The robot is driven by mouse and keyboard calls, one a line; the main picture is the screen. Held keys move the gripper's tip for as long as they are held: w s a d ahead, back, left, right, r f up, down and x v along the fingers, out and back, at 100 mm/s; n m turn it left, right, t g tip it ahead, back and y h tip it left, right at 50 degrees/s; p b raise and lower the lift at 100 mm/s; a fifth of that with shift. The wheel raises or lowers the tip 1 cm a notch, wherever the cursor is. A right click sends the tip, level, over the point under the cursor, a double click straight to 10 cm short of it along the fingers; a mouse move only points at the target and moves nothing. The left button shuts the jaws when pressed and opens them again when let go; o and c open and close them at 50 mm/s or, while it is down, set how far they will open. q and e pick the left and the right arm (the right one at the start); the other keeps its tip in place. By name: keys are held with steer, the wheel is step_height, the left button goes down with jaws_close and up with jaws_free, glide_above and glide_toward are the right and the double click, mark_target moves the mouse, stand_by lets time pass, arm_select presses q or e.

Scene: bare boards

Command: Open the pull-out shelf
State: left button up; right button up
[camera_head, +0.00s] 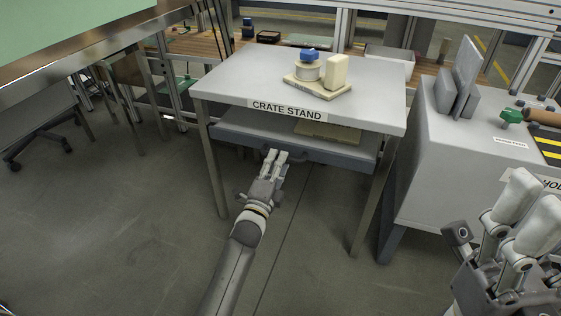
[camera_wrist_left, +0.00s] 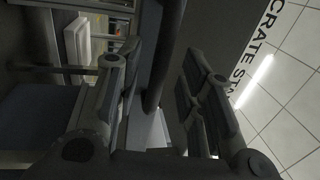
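The pull-out shelf (camera_head: 232,136) is a dark grey tray under the white top of the crate stand (camera_head: 225,85). A dark bar handle (camera_head: 311,163) runs along its front. My left gripper (camera_head: 276,156) is at this handle, near the middle of the front. In the left wrist view the dark handle bar (camera_wrist_left: 155,75) passes between the two fingers of my left gripper (camera_wrist_left: 155,95), with gaps beside it; the fingers look open around it. My right gripper (camera_head: 530,205) is at the lower right, away from the stand, its fingers apart and empty.
On the stand top is a beige board (camera_head: 318,92) with a round piece, a blue piece and a beige block. A flat beige piece (camera_head: 328,132) lies on the shelf. A grey cabinet (camera_head: 440,165) stands close on the right. The floor in front is clear.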

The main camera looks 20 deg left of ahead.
arm_select(q)
steer(key=shift+w+r+b, duration=0.15)
steer(key=shift+w, duration=0.55)
steer(key=shift+w+r+b, duration=0.1)
steer(key=shift+w+b, duration=0.05)
steer(key=shift+w, duration=0.5)
steer(key=shift+c, duration=0.2)
jaws_close()
